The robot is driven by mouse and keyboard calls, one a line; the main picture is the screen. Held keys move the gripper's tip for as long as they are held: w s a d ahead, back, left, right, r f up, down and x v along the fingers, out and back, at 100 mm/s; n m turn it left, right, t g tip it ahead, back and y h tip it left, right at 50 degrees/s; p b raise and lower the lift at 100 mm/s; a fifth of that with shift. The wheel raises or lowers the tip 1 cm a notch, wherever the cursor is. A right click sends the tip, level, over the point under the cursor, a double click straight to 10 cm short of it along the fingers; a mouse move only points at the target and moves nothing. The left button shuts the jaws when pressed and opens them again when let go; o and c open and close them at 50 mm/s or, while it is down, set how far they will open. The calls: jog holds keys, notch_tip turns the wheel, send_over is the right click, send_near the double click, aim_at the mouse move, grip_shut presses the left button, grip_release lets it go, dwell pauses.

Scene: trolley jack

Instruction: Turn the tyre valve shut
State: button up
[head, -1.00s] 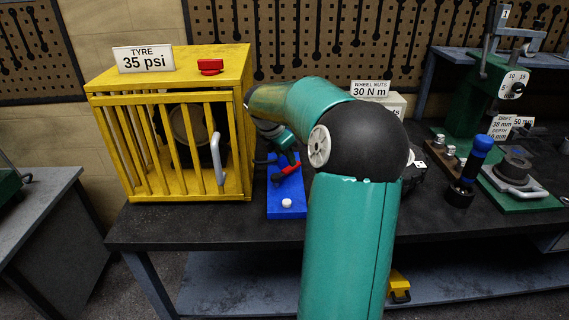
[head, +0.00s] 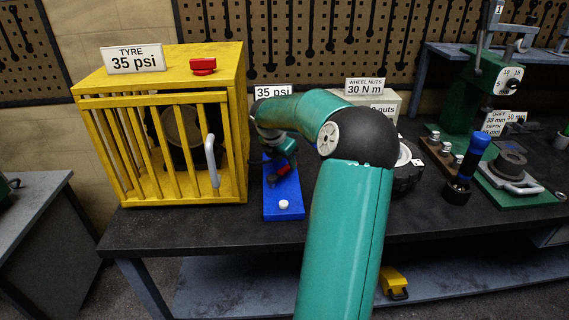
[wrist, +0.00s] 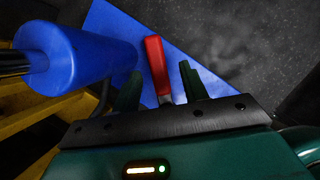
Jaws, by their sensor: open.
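The tyre valve's red lever (wrist: 156,66) sits on the blue base plate (head: 284,193) on the bench, right of the yellow cage. In the head view the lever (head: 283,170) is partly hidden by my gripper (head: 280,157). In the wrist view my gripper (wrist: 159,88) is open, its two dark fingers on either side of the lever, with gaps showing. I cannot tell how deep the lever lies between them. A blue cylinder (wrist: 60,57) stands at the left of the wrist view. A white button (head: 283,204) is on the plate's front end.
The yellow cage (head: 236,130), holding a dark tyre, stands close on the left, with a grey handle (head: 211,160) and a red part (head: 203,66) on top. Bench top (head: 240,228) in front is clear.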

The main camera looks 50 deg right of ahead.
jog(key=shift+x, duration=1.1)
jog(key=shift+w+a, duration=0.1)
jog(key=shift+w, duration=0.1)
grip_shut()
